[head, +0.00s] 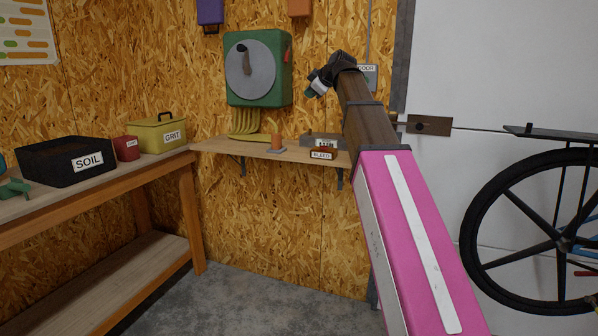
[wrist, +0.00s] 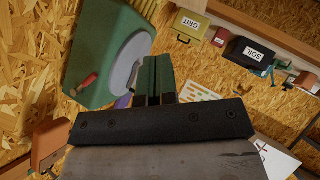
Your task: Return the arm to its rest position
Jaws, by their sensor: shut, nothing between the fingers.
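My arm, pink with a brown forearm, reaches up through the right half of the head view. My gripper (head: 314,90) is at its far end, raised in front of the board wall, right of the green box with a grey disc (head: 262,72). In the wrist view its two dark green fingers (wrist: 158,62) are together with nothing between them. That green box (wrist: 108,60) appears to the left of the fingers there, with its red handle showing.
A wall shelf (head: 232,148) below holds an orange piece (head: 277,142) and small labelled boxes. A plank bench (head: 120,178) at left carries the SOIL crate (head: 62,160) and GRIT box (head: 160,135). A bicycle wheel (head: 470,215) stands at right. The floor (head: 270,300) between is clear.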

